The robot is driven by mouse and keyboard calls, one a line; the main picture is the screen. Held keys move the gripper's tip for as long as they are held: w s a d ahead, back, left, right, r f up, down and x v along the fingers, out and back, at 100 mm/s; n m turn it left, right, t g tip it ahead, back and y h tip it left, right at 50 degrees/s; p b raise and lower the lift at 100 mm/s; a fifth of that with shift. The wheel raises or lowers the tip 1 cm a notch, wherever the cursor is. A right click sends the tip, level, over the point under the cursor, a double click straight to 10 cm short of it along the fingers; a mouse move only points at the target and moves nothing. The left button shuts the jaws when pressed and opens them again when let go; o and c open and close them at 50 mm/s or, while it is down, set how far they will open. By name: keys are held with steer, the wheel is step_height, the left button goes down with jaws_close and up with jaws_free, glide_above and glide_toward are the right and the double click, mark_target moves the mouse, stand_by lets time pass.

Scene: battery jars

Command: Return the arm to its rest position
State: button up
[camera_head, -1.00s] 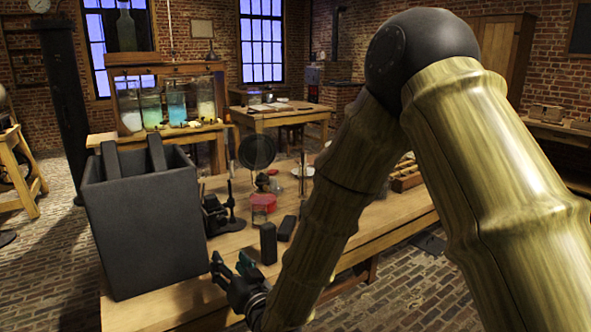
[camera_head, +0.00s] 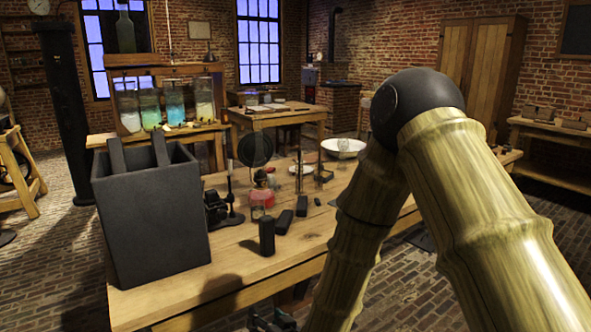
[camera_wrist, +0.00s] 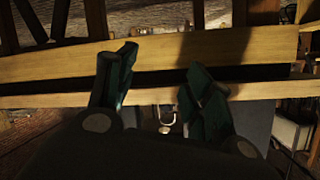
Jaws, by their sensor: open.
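My gripper (camera_head: 272,322) shows at the bottom edge of the head view, low in front of the table's front edge, partly cut off by the frame. In the wrist view my gripper (camera_wrist: 160,88) has its two dark green fingers spread apart with nothing between them. Behind the fingers, the wrist view shows the wooden edge of the table (camera_wrist: 60,62). My bamboo-like arm is bent at a dark joint and fills the right of the head view.
The wooden table (camera_head: 225,285) carries a large dark box (camera_head: 155,225) at left, small black blocks (camera_head: 267,236), a red object (camera_head: 262,197) and a white bowl (camera_head: 343,147). Glass jars (camera_head: 175,105) stand on a stand behind. The brick floor right of the table is clear.

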steer(key=s+d+f+m+g+h, duration=0.15)
steer(key=s+d+f+g, duration=0.25)
steer(key=s+d+f, duration=0.6)
steer(key=s+d+f+g+h, duration=0.3)
steer(key=s+d+f, duration=0.55)
steer(key=f, duration=0.45)
steer(key=s+d+f+g+h, duration=0.1)
steer(key=s+d+f+g, duration=0.2)
steer(key=s+d, duration=0.45)
steer(key=s+d+f+g+h, duration=0.2)
steer(key=s+d+f, duration=0.15)
steer(key=s, duration=0.75)
step_height(320, 180, up, 14)
steer(key=p, duration=1.4)
steer(key=shift+w+d, duration=0.2)
steer(key=shift+w, duration=0.2)
